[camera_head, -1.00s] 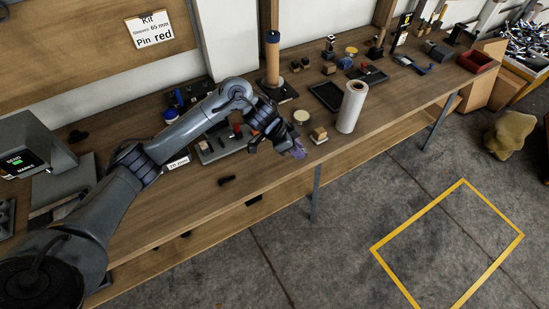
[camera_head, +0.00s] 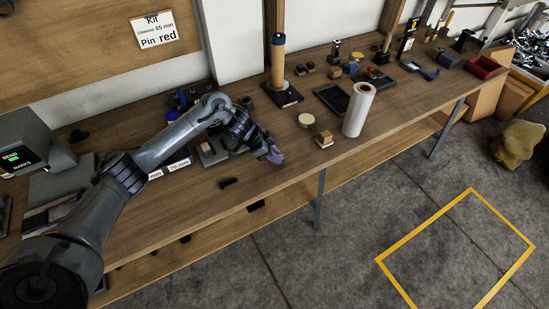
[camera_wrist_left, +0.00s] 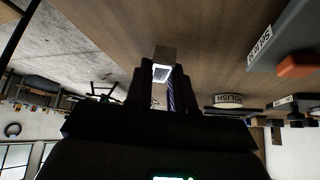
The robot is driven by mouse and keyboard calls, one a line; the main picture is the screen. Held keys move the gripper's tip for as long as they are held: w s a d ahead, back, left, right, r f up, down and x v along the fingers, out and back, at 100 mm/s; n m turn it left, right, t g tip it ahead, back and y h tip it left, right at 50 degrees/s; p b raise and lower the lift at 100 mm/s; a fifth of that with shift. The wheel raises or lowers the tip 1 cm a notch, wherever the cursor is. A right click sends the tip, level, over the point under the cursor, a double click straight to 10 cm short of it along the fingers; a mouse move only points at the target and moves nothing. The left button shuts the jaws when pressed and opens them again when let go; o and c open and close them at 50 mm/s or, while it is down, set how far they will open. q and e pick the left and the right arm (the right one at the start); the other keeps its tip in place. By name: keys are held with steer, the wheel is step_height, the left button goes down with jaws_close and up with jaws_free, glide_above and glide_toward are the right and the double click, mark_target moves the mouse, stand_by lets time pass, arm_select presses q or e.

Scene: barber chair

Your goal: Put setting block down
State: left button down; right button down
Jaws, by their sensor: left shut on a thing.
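My left gripper (camera_head: 272,152) is low over the front part of the wooden bench, with purple showing at its fingertips. In the left wrist view, the fingers (camera_wrist_left: 163,88) are closed around a small block. The setting block (camera_wrist_left: 165,54) shows there as a brownish-grey face with a bright pale side at the fingertips. In the head view the fingers mostly hide it. I cannot tell whether it touches the bench. My right gripper is out of view.
A round tin marked POLISH (camera_head: 305,120), a small wooden block (camera_head: 324,139) and a white roll (camera_head: 358,110) stand right of the gripper. A small black piece (camera_head: 228,183) lies left of it. The bench between it and the front edge is clear.

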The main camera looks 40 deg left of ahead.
arm_select(q)
steer(key=shift+f, duration=0.55)
